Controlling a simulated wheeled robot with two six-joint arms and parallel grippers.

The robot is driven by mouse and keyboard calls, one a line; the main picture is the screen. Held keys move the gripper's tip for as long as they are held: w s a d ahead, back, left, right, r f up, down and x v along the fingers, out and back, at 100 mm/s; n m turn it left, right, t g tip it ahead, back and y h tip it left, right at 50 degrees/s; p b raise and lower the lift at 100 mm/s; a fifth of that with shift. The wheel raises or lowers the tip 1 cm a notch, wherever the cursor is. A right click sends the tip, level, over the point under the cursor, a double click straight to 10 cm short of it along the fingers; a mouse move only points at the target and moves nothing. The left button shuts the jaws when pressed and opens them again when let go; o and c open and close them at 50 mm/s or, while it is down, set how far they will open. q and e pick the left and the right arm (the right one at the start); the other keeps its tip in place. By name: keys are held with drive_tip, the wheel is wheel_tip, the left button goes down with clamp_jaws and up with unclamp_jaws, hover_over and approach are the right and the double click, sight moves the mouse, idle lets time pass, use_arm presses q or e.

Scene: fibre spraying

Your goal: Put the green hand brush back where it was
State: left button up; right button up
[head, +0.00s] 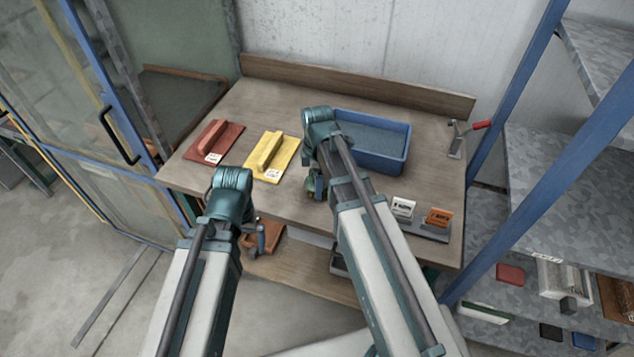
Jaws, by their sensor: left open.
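I cannot make out a green hand brush for certain. A pale block with a green edge (484,314) lies on the low shelf at the right, too small to identify. My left gripper (260,240) is open and points down in front of the workbench's front edge, with no brush visible in it. My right gripper (318,187) is over the bench, mostly hidden by its own arm; its jaws cannot be read. A red float-like block (214,141) and a yellow one (270,155) lie on the bench (240,103), each with a white label.
A blue tub (379,160) stands behind my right arm. A grey holder with white (403,207) and orange (438,217) labelled pieces sits at the front right. A red-handled clamp (470,130) is at the right edge. Blue-framed shelving (545,190) stands at the right.

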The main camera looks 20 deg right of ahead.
drive_tip(key=shift+f, duration=0.15)
drive_tip(key=o, duration=1)
drive_tip(key=shift+o, duration=0.2)
wheel_tip(320, 180, up, 12)
drive_tip(key=p, duration=1.2)
wheel_tip(320, 180, down, 12)
drive_tip(key=b, duration=1.2)
